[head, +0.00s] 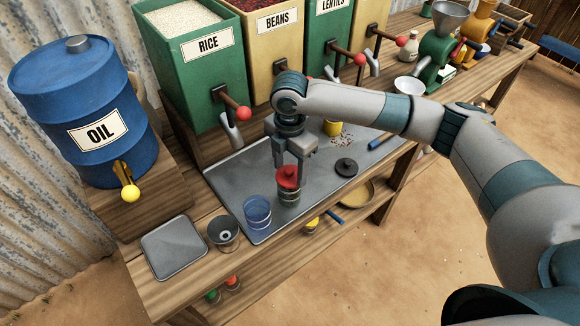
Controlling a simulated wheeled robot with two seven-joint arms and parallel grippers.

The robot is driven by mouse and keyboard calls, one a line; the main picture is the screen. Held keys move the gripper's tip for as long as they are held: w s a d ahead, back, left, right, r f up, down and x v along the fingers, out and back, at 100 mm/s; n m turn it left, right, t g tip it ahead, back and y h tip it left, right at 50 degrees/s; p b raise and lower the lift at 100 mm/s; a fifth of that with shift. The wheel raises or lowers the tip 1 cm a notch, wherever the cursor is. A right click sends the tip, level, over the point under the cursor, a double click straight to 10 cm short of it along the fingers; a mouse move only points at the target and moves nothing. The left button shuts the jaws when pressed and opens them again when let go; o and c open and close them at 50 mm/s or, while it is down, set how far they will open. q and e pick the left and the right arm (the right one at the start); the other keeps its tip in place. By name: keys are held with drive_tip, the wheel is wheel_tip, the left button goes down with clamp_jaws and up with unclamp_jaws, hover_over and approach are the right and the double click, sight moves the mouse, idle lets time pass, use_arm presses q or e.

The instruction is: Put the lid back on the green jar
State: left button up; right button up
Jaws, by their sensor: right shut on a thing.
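My right gripper (290,166) points down over the metal tray and is shut on a red lid-like piece (289,181). A dark round lid with a knob (346,167) lies flat on the tray to the right. My left gripper is not in view.
A blue cup (257,212) stands left of the clear jar on the metal tray (236,176). A grey-topped jar (223,233) and a square plate (174,248) are further left. Dispensers with red-knobbed levers (242,113) stand behind. The blue oil drum (75,95) is at left.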

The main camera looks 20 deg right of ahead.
drive_tip(key=shift+p, duration=0.5)
idle(0.7)
idle(0.3)
drive_tip(key=o, duration=1.6)
drive_tip(key=shift+c, duration=0.2)
drive_tip(key=shift+r, duration=0.1)
drive_tip(key=shift+r+p, duration=3.4)
drive_tip(key=shift+p, duration=0.45)
clamp_jaws()
